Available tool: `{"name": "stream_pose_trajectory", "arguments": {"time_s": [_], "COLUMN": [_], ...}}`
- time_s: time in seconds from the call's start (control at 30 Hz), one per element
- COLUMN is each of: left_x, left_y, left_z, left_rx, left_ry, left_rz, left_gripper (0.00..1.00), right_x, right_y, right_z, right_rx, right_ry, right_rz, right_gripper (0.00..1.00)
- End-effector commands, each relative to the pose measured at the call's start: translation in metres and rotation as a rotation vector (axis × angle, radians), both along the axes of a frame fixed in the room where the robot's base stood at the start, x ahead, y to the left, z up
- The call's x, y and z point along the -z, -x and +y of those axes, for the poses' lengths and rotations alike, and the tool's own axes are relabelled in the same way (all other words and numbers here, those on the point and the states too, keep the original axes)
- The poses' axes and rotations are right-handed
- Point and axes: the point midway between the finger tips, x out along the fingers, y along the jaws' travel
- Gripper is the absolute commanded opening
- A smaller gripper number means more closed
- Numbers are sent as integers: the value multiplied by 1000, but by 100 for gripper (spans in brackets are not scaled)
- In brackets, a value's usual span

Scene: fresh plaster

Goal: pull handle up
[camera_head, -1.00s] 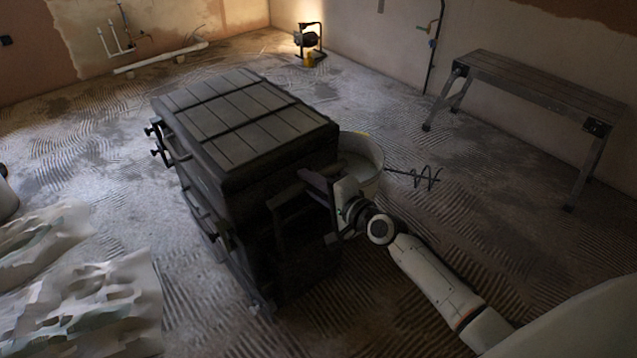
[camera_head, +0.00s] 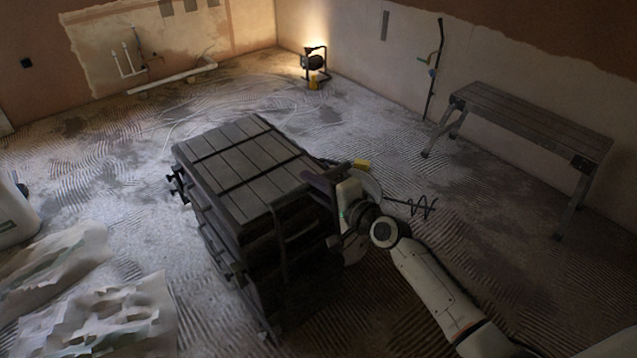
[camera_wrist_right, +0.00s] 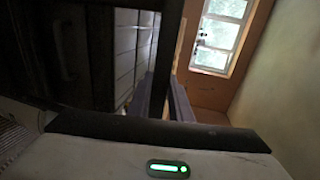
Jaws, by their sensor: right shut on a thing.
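A dark wheeled tool chest (camera_head: 245,165) with a slatted top stands on the floor in the middle of the head view. Its dark bar handle (camera_head: 280,235) is on the side facing my right arm, and its upper bar is near the lid's edge. My right gripper (camera_head: 322,186) is shut on the handle at its right end; the fingers partly hide the grip. In the right wrist view the dark handle bar (camera_wrist_right: 168,55) runs past the purplish fingers (camera_wrist_right: 178,102), with the slatted lid (camera_wrist_right: 126,45) beyond it. My left gripper is not in view.
A work bench (camera_head: 525,120) is at the right, a lit work lamp (camera_head: 314,65) at the back. Crumpled sheets (camera_head: 100,315) lie at the lower left.

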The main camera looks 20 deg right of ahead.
Motion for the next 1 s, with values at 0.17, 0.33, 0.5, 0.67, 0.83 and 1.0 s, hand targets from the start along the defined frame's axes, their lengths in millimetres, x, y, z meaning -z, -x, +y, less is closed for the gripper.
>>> {"name": "stream_pose_trajectory", "arguments": {"time_s": [0.17,0.33,0.5,0.67,0.83,1.0], "left_x": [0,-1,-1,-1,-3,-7], "left_y": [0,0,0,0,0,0], "left_z": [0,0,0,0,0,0], "left_rx": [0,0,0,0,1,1], "left_ry": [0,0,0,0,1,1], "left_rz": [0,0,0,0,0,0], "left_gripper": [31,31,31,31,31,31], "right_x": [-4,-6,-5,-4,-5,-11], "right_y": [-1,-2,-2,-1,9,38], "right_z": [-1,-1,-1,0,-4,-13], "right_rx": [3,4,3,2,2,2], "right_ry": [-2,-3,-2,-2,-1,-1], "right_rz": [-8,-11,-9,-7,-5,-4], "right_gripper": [0,23,37,37,37,37]}}
